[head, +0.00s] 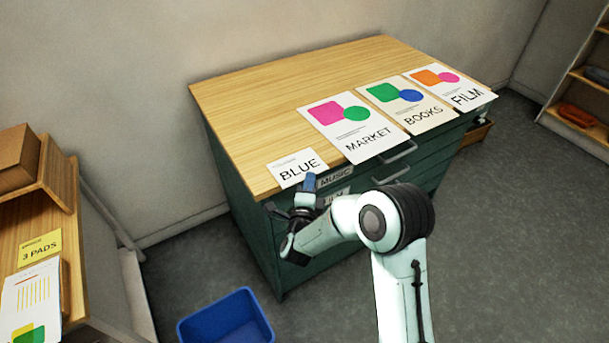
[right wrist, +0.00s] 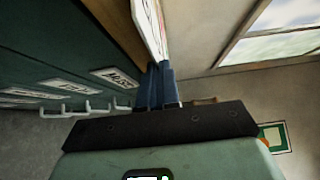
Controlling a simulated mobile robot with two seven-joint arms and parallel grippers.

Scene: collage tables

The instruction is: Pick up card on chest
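The chest (head: 245,225) is dark green with a light wood top. A small white card lettered BLUE (head: 297,168) lies at the near left of the top, by the front edge. My right gripper (head: 309,180) is at this card's near edge. In the right wrist view the blue fingers of the right gripper (right wrist: 160,82) are close together, and the edge of the white card (right wrist: 151,28) runs down to their tips. They look shut on it; the contact is small and partly hidden. The left gripper is not in view.
Larger cards lettered MARKET (head: 352,127), BOOKS (head: 407,103) and FILM (head: 450,85) lie along the front edge to the right. Labelled drawers with handles (head: 398,151) are below. A blue bin (head: 228,318) stands on the floor; a wooden desk (head: 70,225) is at left.

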